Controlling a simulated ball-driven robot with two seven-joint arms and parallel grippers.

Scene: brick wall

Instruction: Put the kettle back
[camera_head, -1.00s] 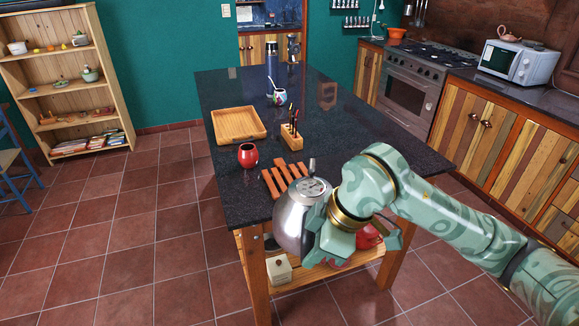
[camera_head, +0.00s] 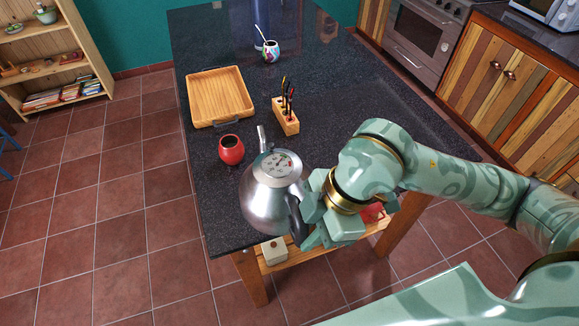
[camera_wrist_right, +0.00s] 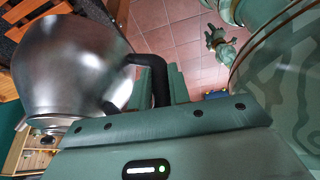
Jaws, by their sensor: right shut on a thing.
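The steel kettle (camera_head: 268,208) has a dial-like lid, a short spout pointing away and a black handle. In the head view it is over the near end of the dark table, and it also fills the left of the right wrist view (camera_wrist_right: 65,60). My right gripper (camera_head: 305,222) is shut on the black handle (camera_wrist_right: 160,80). I cannot tell whether the kettle touches the table. The wooden slatted trivet is hidden behind the kettle in the head view; orange slats (camera_wrist_right: 10,85) show beside it in the wrist view. My left gripper (camera_wrist_right: 218,42) is small in the wrist view, jaws unclear.
On the dark table (camera_head: 330,140), a red cup (camera_head: 231,150) stands just beyond the kettle's left. Behind are a wooden tray (camera_head: 218,95), a tool block (camera_head: 286,118) and a patterned mate cup (camera_head: 271,50). A lower shelf (camera_head: 300,256) holds small items.

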